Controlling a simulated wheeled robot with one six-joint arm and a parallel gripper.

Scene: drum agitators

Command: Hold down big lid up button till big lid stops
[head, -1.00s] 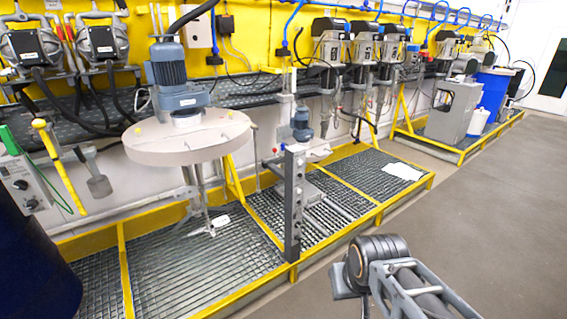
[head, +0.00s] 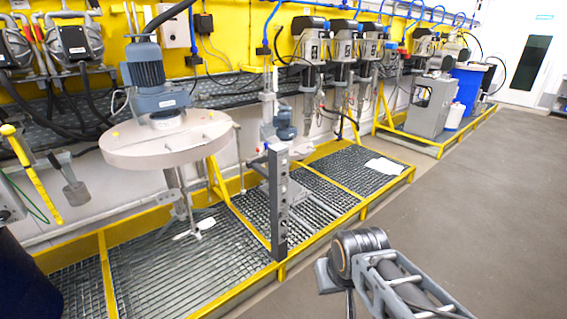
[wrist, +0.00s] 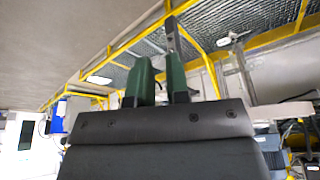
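The big lid (head: 170,140) is a wide pale disc with a blue motor on top and a stirring shaft below. It hangs raised over the grated platform in the head view; its edge also shows at right in the wrist view (wrist: 283,112). A grey upright post (head: 278,205) with small round marks on its face stands at the platform's front edge. I cannot tell which mark is the up button. My gripper (wrist: 160,62) has two green fingers, apart with nothing between them. The post's upper part (wrist: 171,35) shows beyond them, apart from the fingertips. The head view does not show the fingers.
A yellow-edged grated platform (head: 200,255) runs along the wall. A smaller blue motor (head: 285,125) stands behind the post. A dark drum (head: 22,280) is at lower left. A blue barrel (head: 468,90) and grey cabinet (head: 430,105) stand far right. The grey floor (head: 470,200) at right is clear.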

